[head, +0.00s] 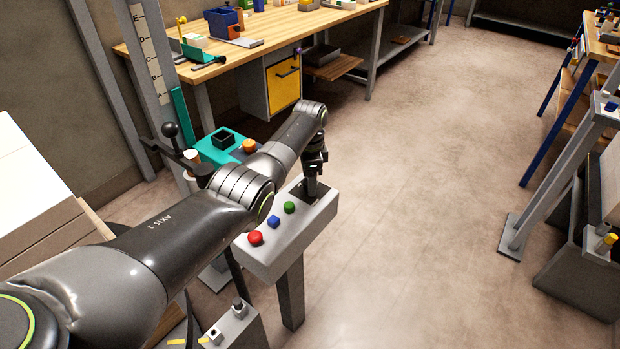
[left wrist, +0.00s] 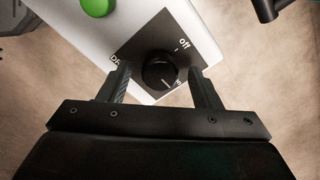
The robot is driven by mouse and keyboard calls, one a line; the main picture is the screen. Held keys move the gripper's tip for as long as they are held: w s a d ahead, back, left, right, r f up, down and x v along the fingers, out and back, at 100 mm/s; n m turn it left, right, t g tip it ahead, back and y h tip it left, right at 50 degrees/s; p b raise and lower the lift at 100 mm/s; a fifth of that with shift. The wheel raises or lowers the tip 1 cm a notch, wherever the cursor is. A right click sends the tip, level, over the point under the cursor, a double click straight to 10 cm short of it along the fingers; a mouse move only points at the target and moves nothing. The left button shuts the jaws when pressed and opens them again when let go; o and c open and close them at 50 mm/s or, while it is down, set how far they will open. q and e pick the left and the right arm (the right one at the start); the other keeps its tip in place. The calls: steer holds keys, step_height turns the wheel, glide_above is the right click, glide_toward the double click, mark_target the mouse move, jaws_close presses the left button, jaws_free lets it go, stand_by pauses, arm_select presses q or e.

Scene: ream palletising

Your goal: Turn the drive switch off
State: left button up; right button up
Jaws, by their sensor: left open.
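The drive switch (left wrist: 160,72) is a round black knob on a dark plate with white lettering, at the end of a grey control box. In the left wrist view "off" is printed at the plate's upper right, and a light mark on the knob points toward the lower right, away from it. My left gripper (left wrist: 162,88) is open, with one finger on either side of the knob. I cannot tell whether the fingers touch it. In the head view my left gripper (head: 315,185) points down over the box, hiding the knob. My right gripper is out of view.
The control box (head: 300,240) stands on a post and carries red (head: 256,237), blue (head: 273,221) and green (head: 289,207) buttons beside my arm. A wooden workbench (head: 290,30) stands behind. Open floor (head: 430,180) lies to the right.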

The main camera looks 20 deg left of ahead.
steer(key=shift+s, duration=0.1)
arm_select(q)
steer(key=c, duration=1)
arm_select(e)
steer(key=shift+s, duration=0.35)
